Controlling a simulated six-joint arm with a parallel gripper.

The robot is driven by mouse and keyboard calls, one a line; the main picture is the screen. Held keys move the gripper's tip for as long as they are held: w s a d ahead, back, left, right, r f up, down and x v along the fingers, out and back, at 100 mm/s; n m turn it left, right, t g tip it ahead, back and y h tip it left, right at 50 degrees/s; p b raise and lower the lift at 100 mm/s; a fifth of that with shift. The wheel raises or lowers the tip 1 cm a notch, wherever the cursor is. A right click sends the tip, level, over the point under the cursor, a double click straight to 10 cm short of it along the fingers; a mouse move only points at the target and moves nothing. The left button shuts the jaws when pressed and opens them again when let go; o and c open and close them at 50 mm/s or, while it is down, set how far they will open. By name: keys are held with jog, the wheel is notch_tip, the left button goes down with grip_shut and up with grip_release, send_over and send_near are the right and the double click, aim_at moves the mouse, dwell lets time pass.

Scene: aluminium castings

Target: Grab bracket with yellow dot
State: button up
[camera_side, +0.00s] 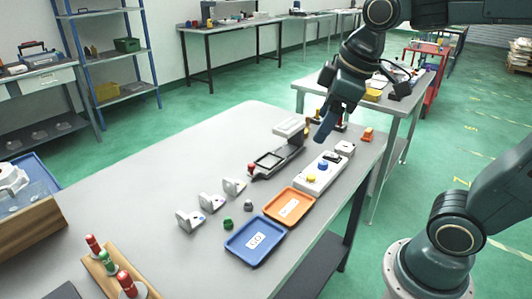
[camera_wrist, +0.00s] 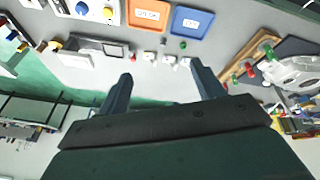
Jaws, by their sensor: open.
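Three small light-grey brackets stand in a row on the table in the side view: a near one (camera_side: 190,219), a middle one (camera_side: 211,202) and a far one (camera_side: 233,186). The same row shows in the wrist view, with a left (camera_wrist: 148,56), a middle (camera_wrist: 168,58) and a right bracket (camera_wrist: 185,61). Their dots are too small for me to tell which is yellow. My gripper (camera_side: 325,128) is up above the table's far right part, well away from the brackets. In the wrist view its fingers (camera_wrist: 161,68) are apart with nothing between them.
An orange tray (camera_side: 305,193) and a blue tray (camera_side: 237,251) lie right of the brackets. A green cap (camera_side: 228,223) lies near them. A white button box (camera_side: 313,180) and a dark fixture (camera_side: 262,168) stand farther back.

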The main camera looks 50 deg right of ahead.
jog(key=w+n+g, duration=0.1)
jog(key=w+n, duration=0.3)
jog(key=w, duration=0.4)
jog(key=n+g, duration=0.3)
jog(key=n, duration=0.7)
send_over(230, 180)
notch_tip(230, 180, down, 14)
jog(key=shift+w+d, duration=0.1)
jog(key=shift+w, duration=0.15)
jog(key=shift+f, duration=0.15)
jog(key=shift+f, duration=4.15)
jog(key=shift+s+f, duration=0.1)
jog(key=shift+f, duration=2.5)
